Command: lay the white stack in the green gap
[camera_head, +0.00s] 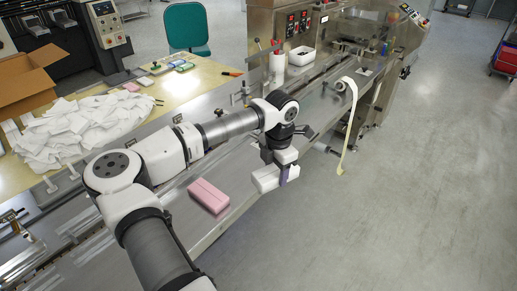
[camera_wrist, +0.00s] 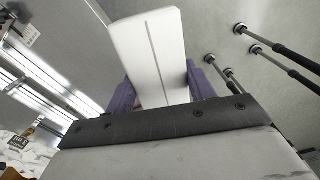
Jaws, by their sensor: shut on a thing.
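My gripper (camera_head: 283,174) is shut on the white stack (camera_head: 266,181) and holds it near the front edge of the long metal conveyor. In the wrist view the white stack (camera_wrist: 148,50) sits between the purple fingers of my gripper (camera_wrist: 160,85). It is a long white block with a thin dark line along its face. I cannot make out a green gap in either view. The surface directly behind and below my arm is partly hidden.
A pink stack (camera_head: 208,195) lies on the metal conveyor (camera_head: 238,170) to the left of my gripper. A table (camera_head: 205,88) with a pile of white packets (camera_head: 85,125) and a cardboard box (camera_head: 25,78) stands behind. The wrapping machine (camera_head: 335,30) is at the back. Open floor (camera_head: 400,190) lies right.

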